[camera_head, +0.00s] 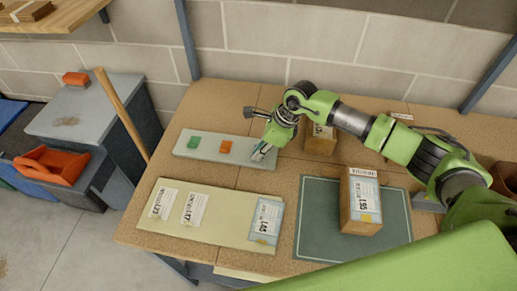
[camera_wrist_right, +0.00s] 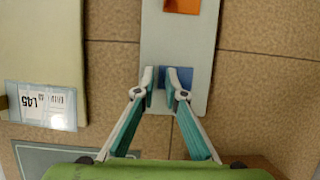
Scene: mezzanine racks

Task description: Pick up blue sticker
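The blue sticker (camera_wrist_right: 185,75) lies on a pale grey strip (camera_wrist_right: 180,35) in the right wrist view. My right gripper (camera_wrist_right: 161,82) is open above it. One fingertip covers part of the sticker, and the other is to its left. I cannot tell whether the fingers touch it. In the head view my right gripper (camera_head: 262,153) is over the right end of the grey strip (camera_head: 210,153), and the blue sticker is not clearly seen there. A green sticker (camera_head: 194,142) and an orange sticker (camera_head: 225,147) lie to the left on the strip. My left gripper is not in view.
A box labelled L85 (camera_head: 360,215) stands on a dark green mat (camera_head: 315,225). A cream board (camera_head: 225,217) with white labels lies in front of the strip. Another box (camera_head: 320,140) is behind my right arm. An orange bin (camera_head: 50,165) is at the left.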

